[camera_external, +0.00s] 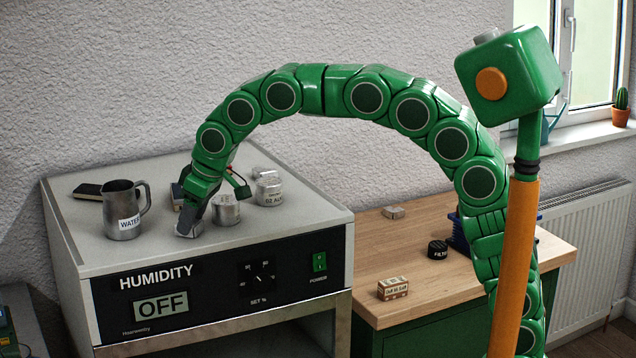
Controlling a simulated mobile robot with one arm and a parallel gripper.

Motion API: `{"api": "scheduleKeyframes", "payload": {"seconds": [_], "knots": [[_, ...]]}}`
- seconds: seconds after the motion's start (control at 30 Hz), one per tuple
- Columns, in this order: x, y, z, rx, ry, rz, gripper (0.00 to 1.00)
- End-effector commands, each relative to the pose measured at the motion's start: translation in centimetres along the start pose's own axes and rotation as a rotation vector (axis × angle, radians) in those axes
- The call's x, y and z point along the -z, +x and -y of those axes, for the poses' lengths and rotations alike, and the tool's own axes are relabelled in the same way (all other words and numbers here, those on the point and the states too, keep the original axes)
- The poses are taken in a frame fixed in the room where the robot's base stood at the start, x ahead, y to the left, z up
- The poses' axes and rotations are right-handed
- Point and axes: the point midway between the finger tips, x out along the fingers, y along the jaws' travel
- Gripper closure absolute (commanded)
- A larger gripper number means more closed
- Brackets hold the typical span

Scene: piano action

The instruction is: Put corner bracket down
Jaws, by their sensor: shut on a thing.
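My gripper (191,212) points down over the left-middle of the grey cabinet top (80,240). It is shut on a small grey metal piece (188,231), which I take to be the corner bracket. The piece shows just below the fingertips, close to the cabinet top; I cannot tell whether it touches the surface. The fingers and wrist hide part of it, so its full shape does not show.
A metal jug labelled WATER (122,212) stands to the left. A metal canister (226,211) is close on the right, with labelled metal weights (268,191) behind. A dark flat block (88,191) lies back left. The cabinet's front strip is clear. A wooden worktop (440,285) holds small items.

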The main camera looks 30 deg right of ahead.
Motion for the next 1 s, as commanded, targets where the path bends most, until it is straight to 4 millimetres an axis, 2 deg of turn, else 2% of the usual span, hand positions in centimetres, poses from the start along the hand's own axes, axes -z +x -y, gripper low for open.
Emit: {"api": "scheduleKeyframes", "payload": {"seconds": [0.27,0.3,0.43,0.8,1.0], "knots": [[-0.1,0.2,0.0,0.000,0.000,0.000,0.84],[-0.1,0.2,0.0,0.000,0.000,-0.001,0.49],[-0.1,0.2,0.0,0.000,0.000,-0.001,0.30],[0.0,-0.1,0.0,0.000,0.000,0.000,0.30],[0.1,-2.8,0.0,-0.001,0.001,-0.003,0.30]]}}
